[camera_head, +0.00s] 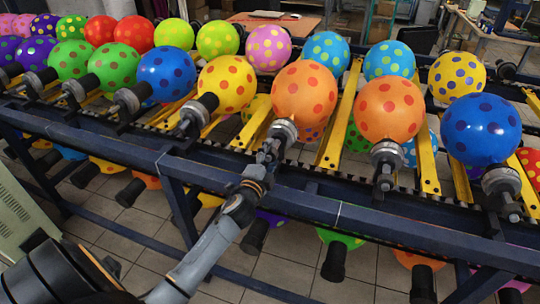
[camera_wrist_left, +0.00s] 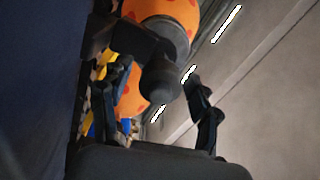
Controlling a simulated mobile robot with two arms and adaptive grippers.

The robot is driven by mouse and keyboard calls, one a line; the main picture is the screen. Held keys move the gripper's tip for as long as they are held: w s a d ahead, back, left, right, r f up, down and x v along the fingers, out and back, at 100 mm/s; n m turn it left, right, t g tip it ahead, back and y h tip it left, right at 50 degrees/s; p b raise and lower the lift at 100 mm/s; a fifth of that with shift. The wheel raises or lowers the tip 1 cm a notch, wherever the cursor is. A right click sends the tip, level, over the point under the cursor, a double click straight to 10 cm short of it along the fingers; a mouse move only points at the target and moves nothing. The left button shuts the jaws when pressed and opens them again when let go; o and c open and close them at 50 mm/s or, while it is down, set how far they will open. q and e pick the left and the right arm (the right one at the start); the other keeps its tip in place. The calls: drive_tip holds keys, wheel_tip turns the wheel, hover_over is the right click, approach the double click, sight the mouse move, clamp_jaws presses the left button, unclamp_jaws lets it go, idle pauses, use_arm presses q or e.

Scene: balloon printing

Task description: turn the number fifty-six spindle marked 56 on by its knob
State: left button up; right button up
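Spindles with metal collars line the rack's front rail, each bearing a balloon. No number is readable, so I cannot tell which one is marked 56. My left gripper (camera_head: 270,151) is at the front end of the middle spindle (camera_head: 284,130), which bears an orange balloon (camera_head: 304,92) with red dots. In the left wrist view, my left gripper's fingers (camera_wrist_left: 157,74) are apart. A dark rounded spindle end or knob (camera_wrist_left: 160,82) shows between them, below an orange balloon (camera_wrist_left: 165,15). I cannot tell whether the fingers touch it. My right gripper is out of view.
A second orange balloon (camera_head: 389,109) and a blue balloon (camera_head: 481,129) are to the right; a yellow balloon (camera_head: 227,84) is to the left. The dark blue front rail (camera_head: 120,152) runs beneath my left arm. More balloons hang below it. Grey tiled floor (camera_head: 130,225) shows in front.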

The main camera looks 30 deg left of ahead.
use_arm(q)
drive_tip(key=v, duration=1.2)
idle(0.5)
drive_tip(key=s+d+f+n+g+h, duration=0.1)
drive_tip(key=s+d+f+n+g, duration=0.35)
drive_tip(key=s, duration=0.25)
drive_tip(key=s+d+f+n+g+h, duration=0.25)
drive_tip(key=s+d+g, duration=0.25)
drive_tip(key=s, duration=0.3)
drive_tip(key=s+d+f+n+g+h, duration=0.1)
drive_tip(key=s+d+f+n+g, duration=0.35)
drive_tip(key=s, duration=0.25)
wheel_tip(320, 180, down, 26)
drive_tip(key=s+g, duration=0.1)
drive_tip(key=s, duration=0.1)
drive_tip(key=s+a+f+g, duration=0.1)
drive_tip(key=s+a+f, duration=0.1)
drive_tip(key=s+f, duration=1.4)
drive_tip(key=shift+s+a+f+m+g, duration=0.3)
drive_tip(key=shift+s+f+m, duration=0.1)
drive_tip(key=shift+s+m, duration=0.1)
